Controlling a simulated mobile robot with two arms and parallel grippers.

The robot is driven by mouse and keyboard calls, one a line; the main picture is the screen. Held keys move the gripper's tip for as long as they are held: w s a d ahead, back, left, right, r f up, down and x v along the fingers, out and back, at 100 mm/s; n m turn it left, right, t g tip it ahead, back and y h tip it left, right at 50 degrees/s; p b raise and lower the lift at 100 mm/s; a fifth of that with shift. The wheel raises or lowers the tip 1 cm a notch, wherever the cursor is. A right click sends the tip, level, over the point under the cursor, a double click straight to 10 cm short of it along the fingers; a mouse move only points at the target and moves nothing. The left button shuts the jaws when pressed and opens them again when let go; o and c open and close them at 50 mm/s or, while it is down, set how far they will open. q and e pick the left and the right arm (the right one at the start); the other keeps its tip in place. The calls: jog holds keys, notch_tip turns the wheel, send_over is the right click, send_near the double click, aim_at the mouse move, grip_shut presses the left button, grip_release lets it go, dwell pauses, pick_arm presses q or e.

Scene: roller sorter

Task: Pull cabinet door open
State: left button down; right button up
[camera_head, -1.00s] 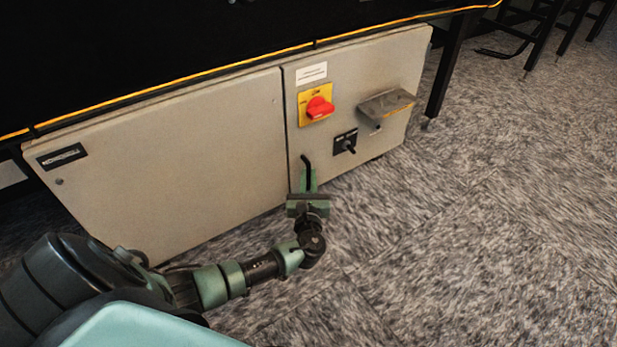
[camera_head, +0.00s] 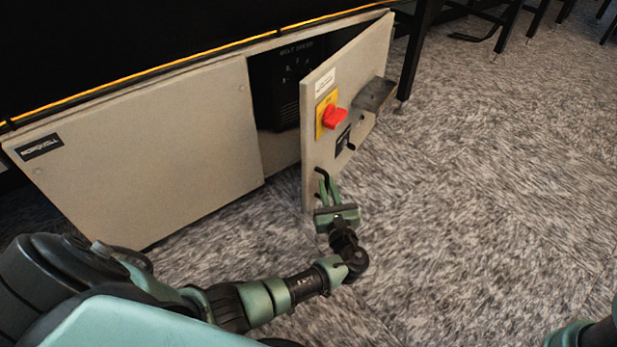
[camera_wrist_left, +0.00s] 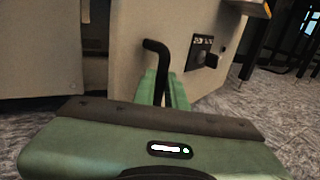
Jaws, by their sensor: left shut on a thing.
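The cabinet door (camera_head: 318,151) is the right-hand panel, beige with a red switch (camera_head: 334,117) on a yellow plate. It stands partly open, swung outward on its right side, and a dark interior (camera_head: 278,85) shows behind it. A black bent handle (camera_head: 322,172) sits low near the door's free edge. My left gripper (camera_head: 328,188) is shut on the handle. In the left wrist view the green fingers close around the handle (camera_wrist_left: 157,50) in front of the open door (camera_wrist_left: 185,30). At the lower right edge of the head view, part of my right arm shows, without its gripper.
A fixed beige panel (camera_head: 140,150) with a black label (camera_head: 40,147) covers the left of the cabinet. A bracket (camera_head: 375,95) juts from the door. Black table legs (camera_head: 410,60) stand to the right. The carpet (camera_head: 480,180) in front is clear.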

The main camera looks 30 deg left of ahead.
pick_arm(q)
jog(key=shift+w+d+r, duration=0.1)
jog(key=shift+w+d, duration=0.1)
jog(key=shift+d, duration=0.45)
jog(key=c, duration=1.5)
grip_release()
jog(key=shift+o, duration=0.2)
